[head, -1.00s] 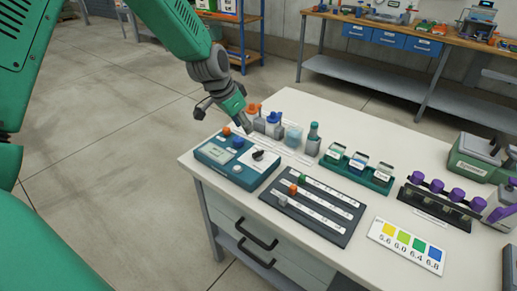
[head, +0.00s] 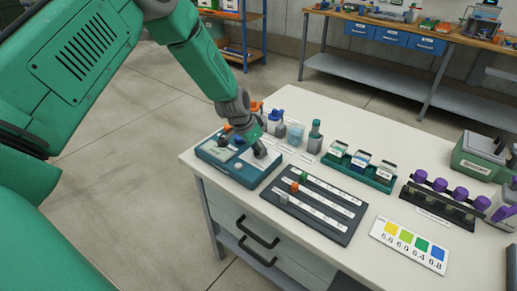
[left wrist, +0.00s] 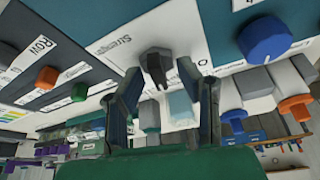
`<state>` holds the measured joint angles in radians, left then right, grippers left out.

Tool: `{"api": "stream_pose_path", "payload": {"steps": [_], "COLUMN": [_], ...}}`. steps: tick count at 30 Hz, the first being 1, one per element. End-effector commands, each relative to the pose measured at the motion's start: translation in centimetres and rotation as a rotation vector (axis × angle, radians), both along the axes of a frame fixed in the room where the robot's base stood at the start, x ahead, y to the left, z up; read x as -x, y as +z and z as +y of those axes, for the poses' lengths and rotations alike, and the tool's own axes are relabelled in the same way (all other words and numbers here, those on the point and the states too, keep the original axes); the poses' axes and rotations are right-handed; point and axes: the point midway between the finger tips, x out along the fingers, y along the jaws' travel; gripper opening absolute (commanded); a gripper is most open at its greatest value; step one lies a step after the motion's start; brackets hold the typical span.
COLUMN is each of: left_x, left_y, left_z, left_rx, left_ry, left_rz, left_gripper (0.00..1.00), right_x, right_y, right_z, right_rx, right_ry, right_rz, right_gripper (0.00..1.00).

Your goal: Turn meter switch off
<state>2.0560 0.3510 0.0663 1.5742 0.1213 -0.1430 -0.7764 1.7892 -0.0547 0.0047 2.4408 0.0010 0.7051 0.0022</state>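The meter (head: 222,165) is a blue box with a pale panel at the left end of the white table. Its dark switch knob (left wrist: 157,64) sits beside the printed word "Strength" in the left wrist view. In the left wrist view the left gripper (left wrist: 160,72) is open, one finger on each side of the knob, with gaps still visible. A blue knob (left wrist: 265,39) is on the same panel. My right gripper is not in view.
Orange- and blue-topped bottles (head: 275,122) and a green-capped bottle (head: 315,136) stand behind the meter. A dark board with sliders (head: 318,207) lies to its right. A green vial rack (head: 358,170) and a colour chart (head: 410,246) are further right.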

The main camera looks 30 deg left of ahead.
Motion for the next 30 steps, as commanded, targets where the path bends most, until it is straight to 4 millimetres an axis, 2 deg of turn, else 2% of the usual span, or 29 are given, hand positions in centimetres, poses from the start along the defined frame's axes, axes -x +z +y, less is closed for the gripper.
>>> {"api": "stream_pose_path", "payload": {"steps": [2,3,5,6,20,30], "left_x": [0.0,0.0,0.0,0.0,0.0,0.1], "left_y": [0.0,0.0,0.0,0.0,0.0,0.1], "left_z": [0.0,0.0,0.0,0.0,0.1,-0.1], "left_rx": [0.0,0.0,0.0,0.0,-0.002,-0.005], "left_ry": [0.0,0.0,0.0,0.0,0.016,0.19], "left_rz": [0.0,0.0,0.001,0.0,0.002,0.003], "left_gripper": [0.31,0.24,0.03,0.0,0.0,0.0], "right_x": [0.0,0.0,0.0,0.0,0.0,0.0], "right_y": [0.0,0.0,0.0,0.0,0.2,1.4], "right_z": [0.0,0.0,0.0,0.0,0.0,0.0], "right_rx": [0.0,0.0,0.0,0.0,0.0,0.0], "right_ry": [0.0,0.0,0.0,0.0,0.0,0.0], "right_rz": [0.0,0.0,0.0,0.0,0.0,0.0], "right_gripper": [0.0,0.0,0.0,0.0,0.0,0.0]}}
